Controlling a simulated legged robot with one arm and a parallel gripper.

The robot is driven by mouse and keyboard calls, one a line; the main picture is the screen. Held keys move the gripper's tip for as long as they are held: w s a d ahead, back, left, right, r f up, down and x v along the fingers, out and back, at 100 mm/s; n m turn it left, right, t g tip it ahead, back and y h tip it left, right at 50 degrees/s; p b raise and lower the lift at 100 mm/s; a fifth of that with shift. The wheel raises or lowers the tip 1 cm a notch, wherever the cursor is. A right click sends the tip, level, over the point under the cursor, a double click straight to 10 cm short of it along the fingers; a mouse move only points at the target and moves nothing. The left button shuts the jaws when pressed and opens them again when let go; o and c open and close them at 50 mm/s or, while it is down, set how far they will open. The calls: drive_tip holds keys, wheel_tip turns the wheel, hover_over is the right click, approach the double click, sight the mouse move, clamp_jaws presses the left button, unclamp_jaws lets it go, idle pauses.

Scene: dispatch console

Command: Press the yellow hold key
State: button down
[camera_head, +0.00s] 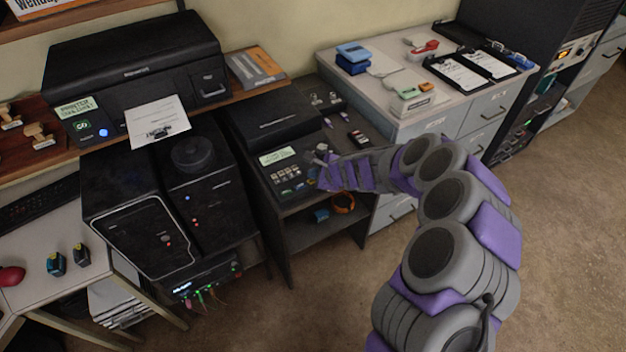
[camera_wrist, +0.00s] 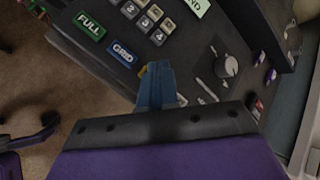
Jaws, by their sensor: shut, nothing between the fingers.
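The dark console (camera_head: 262,128) with a lit display and a keypad stands centre-left in the head view. In the wrist view its panel carries a green FULL key (camera_wrist: 88,24), a blue GRID key (camera_wrist: 122,52) and several grey number keys (camera_wrist: 144,25). A small yellow patch (camera_wrist: 143,71) shows just left of my fingertips; it may be the yellow hold key, mostly hidden behind the fingers, and no label is readable. My gripper (camera_wrist: 158,66) is shut and empty, its blue fingers over the panel near the keypad's lower edge. I cannot tell whether it touches anything.
A grey knob (camera_wrist: 229,66) and small pale items lie right of my fingers in the wrist view. A black printer (camera_head: 135,70) and dark computer case (camera_head: 140,215) stand left of the console. A grey cabinet (camera_head: 478,118) with clipboards stands right. Open floor lies at right.

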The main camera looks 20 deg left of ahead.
drive_tip(key=shift+f, duration=0.4)
idle(0.4)
drive_tip(key=shift+r, duration=0.1)
drive_tip(key=shift+r+p, duration=0.6)
drive_tip(key=shift+r, duration=0.1)
drive_tip(key=shift+r+p, duration=2)
drive_tip(key=shift+r, duration=0.45)
wheel_tip(320, 180, up, 8)
drive_tip(key=p, duration=0.6)
